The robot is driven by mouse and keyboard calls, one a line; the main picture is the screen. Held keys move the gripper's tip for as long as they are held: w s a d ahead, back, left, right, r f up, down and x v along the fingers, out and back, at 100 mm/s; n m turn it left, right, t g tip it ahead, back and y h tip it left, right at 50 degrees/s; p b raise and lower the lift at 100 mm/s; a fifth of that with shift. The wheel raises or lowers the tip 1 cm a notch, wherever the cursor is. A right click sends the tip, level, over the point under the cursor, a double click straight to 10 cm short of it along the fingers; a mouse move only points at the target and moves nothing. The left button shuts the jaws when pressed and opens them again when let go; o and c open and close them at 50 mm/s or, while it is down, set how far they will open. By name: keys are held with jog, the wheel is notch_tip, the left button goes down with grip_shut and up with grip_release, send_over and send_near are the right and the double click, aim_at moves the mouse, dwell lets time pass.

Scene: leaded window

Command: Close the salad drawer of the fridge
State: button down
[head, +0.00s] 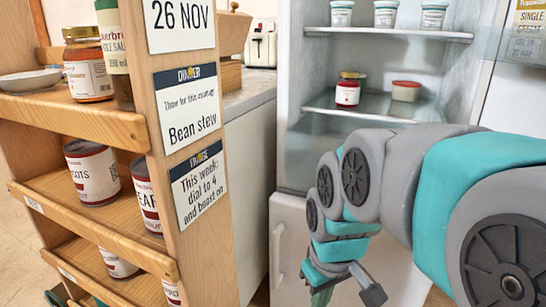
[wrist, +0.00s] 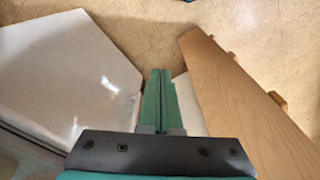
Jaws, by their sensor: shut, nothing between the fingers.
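The fridge (head: 300,160) stands open in the head view, showing its lit inside and glass shelves. Below the opening is a white front (head: 290,225) with an upright handle at its left. I cannot make out the salad drawer; my arm covers much of the lower right of the fridge. My gripper (head: 346,287) hangs low in front of the white front, pointing down. In the wrist view my gripper (wrist: 158,75) has its green fingers together, empty, above the floor. A white panel (wrist: 75,70) lies to their left, probably part of the fridge.
A wooden rack (head: 195,245) with jars and notice cards stands at the left of the head view. A wooden panel (wrist: 245,100) flanks my gripper at right in the wrist view. Bare floor (wrist: 180,35) shows ahead.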

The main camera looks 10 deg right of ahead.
jog(key=w+r+n+t+p, duration=0.1)
jog(key=w+r+n+t, duration=0.2)
jog(key=w+r, duration=0.85)
jog(key=n+t, duration=0.3)
jog(key=n, duration=0.1)
send_near(297, 160)
jog(key=s+a+r, duration=0.2)
jog(key=s, duration=0.4)
jog(key=x, duration=0.3)
jog(key=w+p+x, duration=0.1)
jog(key=x, duration=0.3)
jog(key=d+r+p+x, duration=0.1)
jog(key=x, duration=0.3)
jog(key=shift+w+f, duration=0.1)
jog(key=shift+w, duration=0.2)
jog(key=shift+w+d+f, duration=0.1)
jog(key=shift+w+d, duration=0.25)
jog(key=shift+w, duration=0.15)
jog(key=w+d, duration=0.8)
jog(key=w, duration=0.4)
jog(key=shift+w+d+p, duration=0.15)
jog(key=shift+p, duration=0.15)
